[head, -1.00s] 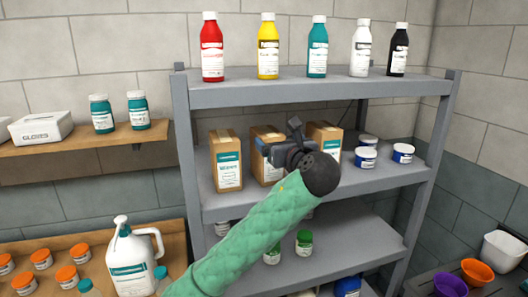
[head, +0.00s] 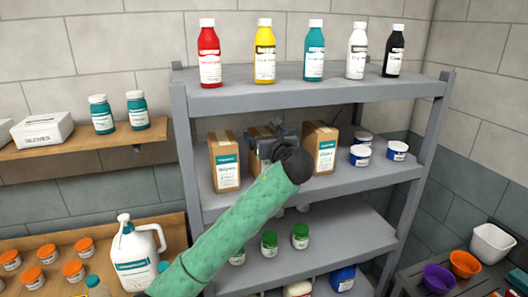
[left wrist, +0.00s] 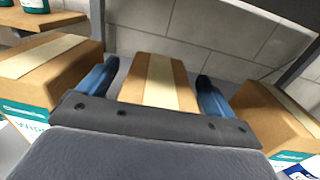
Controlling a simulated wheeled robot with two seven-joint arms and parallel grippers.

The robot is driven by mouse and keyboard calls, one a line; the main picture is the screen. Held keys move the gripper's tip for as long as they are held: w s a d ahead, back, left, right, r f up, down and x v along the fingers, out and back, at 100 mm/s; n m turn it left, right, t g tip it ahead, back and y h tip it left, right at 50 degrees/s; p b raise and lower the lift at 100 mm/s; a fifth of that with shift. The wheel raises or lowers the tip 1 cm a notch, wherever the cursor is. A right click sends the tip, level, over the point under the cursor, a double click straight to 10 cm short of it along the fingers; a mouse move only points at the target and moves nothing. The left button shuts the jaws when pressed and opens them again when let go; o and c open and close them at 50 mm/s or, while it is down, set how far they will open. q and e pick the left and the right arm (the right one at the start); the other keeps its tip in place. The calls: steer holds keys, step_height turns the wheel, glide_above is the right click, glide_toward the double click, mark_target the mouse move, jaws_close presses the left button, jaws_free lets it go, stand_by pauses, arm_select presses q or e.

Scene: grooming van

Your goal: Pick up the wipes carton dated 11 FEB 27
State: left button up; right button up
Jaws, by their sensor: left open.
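Three brown wipes cartons with white and teal labels stand on the middle shelf: a left carton (head: 224,168), a middle carton (head: 258,132) and a right carton (head: 320,150). No date can be read on any of them. My left gripper (head: 271,140) is open in front of the middle carton and hides most of it in the head view. In the left wrist view, the blue fingers (left wrist: 154,88) stand to either side of the middle carton (left wrist: 158,82), with its taped top between them. Whether they touch it I cannot tell. The right gripper is not in view.
The left carton (left wrist: 50,65) and right carton (left wrist: 278,115) flank the fingers closely. Blue-lidded white tubs (head: 360,156) stand right of the cartons. Several bottles line the top shelf (head: 300,92) above. Green-lidded jars (head: 269,243) stand on the shelf below.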

arm_select(q)
steer(key=shift+s, duration=0.1)
steer(key=shift+c, duration=1.1)
steer(key=c, duration=1.6)
steer(key=shift+r, duration=0.1)
